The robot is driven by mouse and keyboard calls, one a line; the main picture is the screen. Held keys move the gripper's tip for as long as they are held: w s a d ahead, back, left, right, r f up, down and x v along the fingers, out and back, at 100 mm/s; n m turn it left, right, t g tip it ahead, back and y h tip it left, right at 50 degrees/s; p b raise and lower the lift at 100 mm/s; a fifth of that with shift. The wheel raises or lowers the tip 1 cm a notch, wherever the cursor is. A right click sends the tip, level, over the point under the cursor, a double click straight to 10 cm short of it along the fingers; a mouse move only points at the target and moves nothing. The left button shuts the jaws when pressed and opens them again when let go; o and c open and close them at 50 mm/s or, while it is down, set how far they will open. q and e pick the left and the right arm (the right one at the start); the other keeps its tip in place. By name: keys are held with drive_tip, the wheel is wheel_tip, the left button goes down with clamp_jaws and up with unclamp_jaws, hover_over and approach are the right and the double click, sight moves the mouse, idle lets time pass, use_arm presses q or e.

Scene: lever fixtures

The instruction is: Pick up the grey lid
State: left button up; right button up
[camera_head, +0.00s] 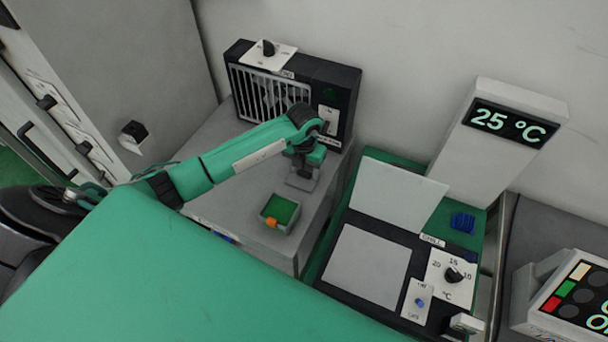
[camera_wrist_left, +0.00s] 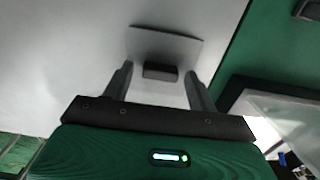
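The grey lid (camera_wrist_left: 166,42) shows in the left wrist view as a thin plate with a dark block-like knob (camera_wrist_left: 160,72). My left gripper (camera_wrist_left: 160,85) points at it with its fingers apart, one on each side of the knob. I see a gap between each finger and the knob. In the head view, my left gripper (camera_head: 302,175) reaches down over the grey cabinet top and largely hides the lid there. My right gripper is not in view.
A small open grey box (camera_head: 292,226) with a green inside stands in front of the gripper, with an orange piece (camera_head: 271,222) at its edge. A dark heater-like unit (camera_head: 345,85) stands close behind. An open-lidded dark device (camera_head: 365,268) is to the right.

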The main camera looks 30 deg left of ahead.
sight(304, 171)
use_arm(q)
drive_tip(key=c, duration=0.8)
drive_tip(key=shift+r, duration=0.55)
wheel_tip(304, 171, up, 19)
drive_tip(key=b, duration=0.4)
